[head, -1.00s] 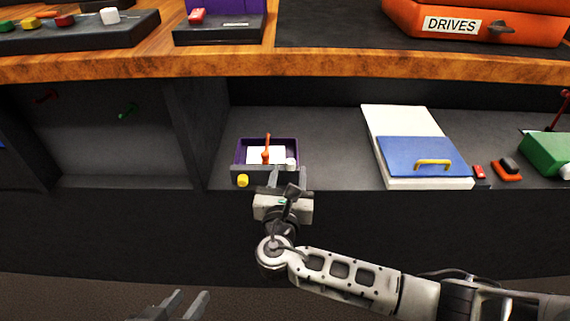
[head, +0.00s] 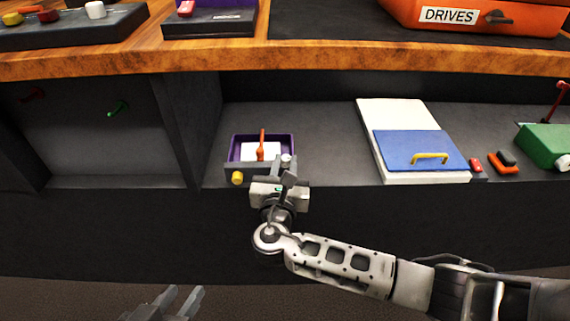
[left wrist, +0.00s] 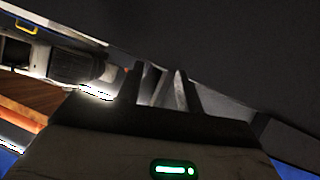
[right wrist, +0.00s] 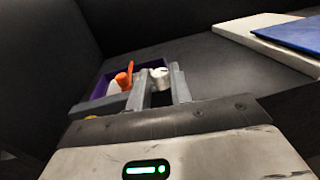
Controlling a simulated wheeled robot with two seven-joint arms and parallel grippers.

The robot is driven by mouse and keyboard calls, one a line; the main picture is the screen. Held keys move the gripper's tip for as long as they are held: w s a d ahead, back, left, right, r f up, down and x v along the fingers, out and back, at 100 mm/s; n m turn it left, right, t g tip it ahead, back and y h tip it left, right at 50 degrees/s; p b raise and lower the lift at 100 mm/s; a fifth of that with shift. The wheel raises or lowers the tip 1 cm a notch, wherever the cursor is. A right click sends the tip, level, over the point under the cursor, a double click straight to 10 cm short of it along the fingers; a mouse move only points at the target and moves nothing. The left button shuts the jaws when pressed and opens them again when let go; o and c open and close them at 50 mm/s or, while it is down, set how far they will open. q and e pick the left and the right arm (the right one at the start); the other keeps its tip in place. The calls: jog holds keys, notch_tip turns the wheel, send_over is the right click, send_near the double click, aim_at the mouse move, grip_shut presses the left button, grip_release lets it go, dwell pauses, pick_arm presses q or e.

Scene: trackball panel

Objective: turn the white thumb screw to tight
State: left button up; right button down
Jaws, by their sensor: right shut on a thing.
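The white thumb screw (head: 286,158) is at the front right corner of a small purple-walled box (head: 231,150) on the low shelf. It also shows in the right wrist view (right wrist: 160,74), between the fingertips. My right gripper (right wrist: 161,78) is shut on the screw, coming from the front; its fingers partly hide the screw and the box's front face. In the head view my right gripper (head: 284,168) is just before the box. My left gripper (head: 182,298) is low at the bottom edge, far from the box; its fingers are apart and empty in the left wrist view (left wrist: 163,85).
An orange lever (head: 262,145) stands up beside the screw, and a yellow knob (head: 237,178) is at the box's front left. A shelf wall (head: 190,130) stands left of the box. The blue-lidded white panel (head: 410,148) lies further right, with clear shelf between.

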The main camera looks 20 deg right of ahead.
pick_arm(q)
jog(key=shift+f, duration=0.1)
pick_arm(e)
jog(key=shift+a, duration=0.1)
jog(key=m+h, duration=0.1)
jog(key=m+g+h, duration=0.1)
jog(key=h, duration=0.1)
jog(key=shift+w+a+g, duration=0.1)
jog(key=shift+a+g, duration=0.1)
jog(key=shift+g, duration=0.1)
jog(key=m+g+h, duration=0.3)
jog(key=shift+w+a+f, duration=0.1)
jog(key=shift+w+a, duration=0.15)
jog(key=shift+m+g+h+b, duration=0.4)
jog(key=shift+g+h+b, duration=0.1)
jog(key=shift+w+m+g+h+b, duration=0.15)
jog(key=shift+m+g+h+b, duration=0.25)
jog(key=shift+m+g, duration=0.15)
jog(key=shift+g, duration=0.35)
jog(key=shift+m+g+h, duration=0.3)
jog(key=shift+m, duration=0.05)
pick_arm(q)
jog(key=shift+d+r+t+h, duration=0.2)
jog(key=shift+r+t, duration=0.05)
jog(key=shift+r, duration=0.2)
jog(key=shift+d+r+t+h, duration=0.15)
jog(key=shift+r+t+h, duration=0.1)
jog(key=shift+r, duration=0.3)
